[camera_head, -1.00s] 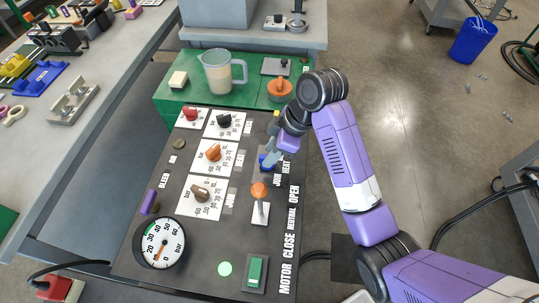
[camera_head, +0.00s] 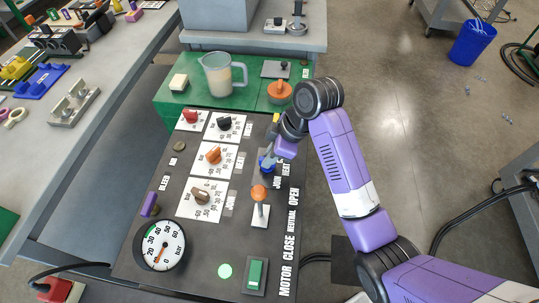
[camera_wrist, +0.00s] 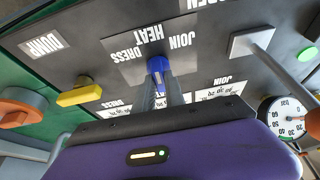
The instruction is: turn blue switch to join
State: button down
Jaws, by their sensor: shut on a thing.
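The blue switch (camera_head: 266,163) sits on the dark control panel (camera_head: 180,215), near the "JOIN" and "HEAT" labels at its right side. In the wrist view the blue switch (camera_wrist: 158,67) stands on a grey plate with "DRESS", "HEAT" and "JOIN" lettering around it. My gripper (camera_head: 270,157) is at the switch, and in the wrist view its two grey fingers (camera_wrist: 161,90) are shut on the switch. The fingers hide the switch's lower part, so its exact pointing direction is hard to tell.
An orange-knobbed lever (camera_head: 259,193) stands just in front of the switch. A yellow switch (camera_wrist: 78,95) and an orange knob (camera_wrist: 22,112) are near it. A pressure gauge (camera_head: 160,245) and a measuring jug (camera_head: 219,75) are farther off. Clear floor (camera_head: 400,110) lies to the right.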

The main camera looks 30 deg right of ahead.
jog(key=shift+r, duration=0.1)
jog(key=m+p, duration=0.2)
jog(key=m+t+h+p, duration=0.1)
jog(key=p, duration=0.2)
jog(key=shift+s+a+r+m, duration=0.15)
jog(key=shift+r+m, duration=0.05)
jog(key=shift+m, duration=0.2)
jog(key=m+h+p, duration=0.1)
jog(key=m+p, duration=0.2)
jog(key=shift+t+p, duration=0.3)
jog(key=shift+p, duration=0.05)
jog(key=shift+f+m+h+p, duration=0.2)
jog(key=shift+m+h+p, duration=0.4)
jog(key=shift+m+p, duration=0.6)
jog(key=shift+f+m, duration=0.1)
jog(key=shift+m, duration=0.3)
jog(key=c, duration=1.4)
grip_release()
